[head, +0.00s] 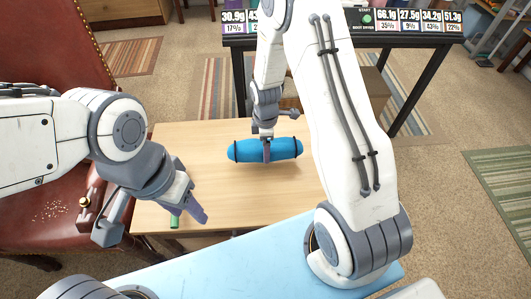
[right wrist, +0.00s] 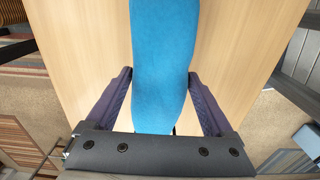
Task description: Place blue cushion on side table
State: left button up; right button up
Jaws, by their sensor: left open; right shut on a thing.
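The blue cushion (head: 242,150) is a long rounded roll lying crosswise at the wooden side table (head: 230,195), over its back half. I cannot tell whether it rests on the top or hangs just above it. My right gripper (head: 266,148) points down and is shut on the cushion's middle. In the right wrist view the cushion (right wrist: 162,60) runs between the two purple fingers of the right gripper (right wrist: 160,85), with the wood top (right wrist: 90,40) behind it. My left gripper (head: 155,215) is open and empty, over the table's front left corner.
A small green object (head: 174,222) is by the table's front left edge, partly hidden by my left gripper. A red leather chair (head: 60,205) stands at left. A dark-legged stand with a display (head: 345,25) is behind. The table's right front is clear.

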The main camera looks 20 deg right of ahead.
jog(key=shift+f, duration=1.95)
